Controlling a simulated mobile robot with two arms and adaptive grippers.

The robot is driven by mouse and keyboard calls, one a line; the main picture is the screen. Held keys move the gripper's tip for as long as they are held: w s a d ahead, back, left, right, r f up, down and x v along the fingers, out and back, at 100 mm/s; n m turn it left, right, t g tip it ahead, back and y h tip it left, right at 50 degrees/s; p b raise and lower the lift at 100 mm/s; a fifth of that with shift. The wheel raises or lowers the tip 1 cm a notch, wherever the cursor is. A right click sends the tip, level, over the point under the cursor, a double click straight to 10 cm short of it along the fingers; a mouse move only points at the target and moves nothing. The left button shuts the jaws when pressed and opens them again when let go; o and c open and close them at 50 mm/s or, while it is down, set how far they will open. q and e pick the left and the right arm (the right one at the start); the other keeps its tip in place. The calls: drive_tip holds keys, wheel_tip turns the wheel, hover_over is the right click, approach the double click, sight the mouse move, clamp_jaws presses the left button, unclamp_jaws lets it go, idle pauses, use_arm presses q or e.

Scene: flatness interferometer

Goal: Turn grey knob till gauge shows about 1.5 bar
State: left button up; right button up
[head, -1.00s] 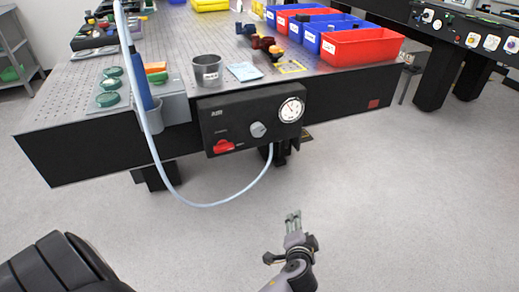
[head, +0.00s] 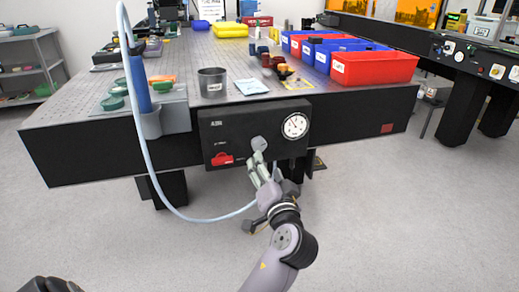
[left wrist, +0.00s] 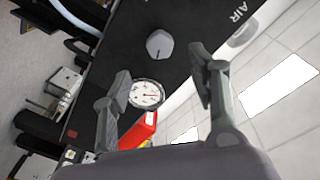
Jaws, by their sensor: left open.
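The grey knob (head: 259,143) is on the front of the black AIR panel (head: 228,128), which hangs at the table's front edge. The round white gauge (head: 295,126) is to its right; its needle is too small to read surely. My left gripper (head: 260,168) is just below and in front of the knob, its fingertips close to it. In the left wrist view the fingers (left wrist: 161,70) are spread and empty. There the knob (left wrist: 160,43) lies ahead, beyond the fingertips, and the gauge (left wrist: 147,94) shows between the fingers. My right gripper is not in view.
A red lever (head: 222,159) is at the panel's lower left. A pale hose (head: 152,178) loops below the panel. A metal cup (head: 212,82) and red and blue bins (head: 372,70) stand on the table above. The floor in front is clear.

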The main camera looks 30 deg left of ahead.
sight(259, 147)
use_arm(q)
drive_tip(key=x, duration=1)
drive_tip(key=shift+f+b, duration=0.1)
drive_tip(key=shift+b, duration=0.2)
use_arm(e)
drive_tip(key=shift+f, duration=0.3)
use_arm(q)
drive_tip(key=shift+d, duration=0.1)
drive_tip(key=shift+s, duration=0.1)
drive_tip(key=c, duration=1.2)
drive_tip(key=shift+o, duration=0.2)
drive_tip(key=shift+p, duration=0.55)
drive_tip(key=shift+m+p, duration=0.3)
drive_tip(key=shift+m, duration=0.2)
drive_tip(key=o, duration=1.2)
drive_tip(key=shift+c, duration=0.2)
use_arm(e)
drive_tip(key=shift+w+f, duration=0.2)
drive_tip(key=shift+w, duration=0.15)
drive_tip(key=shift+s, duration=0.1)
use_arm(q)
drive_tip(key=shift+d, duration=0.1)
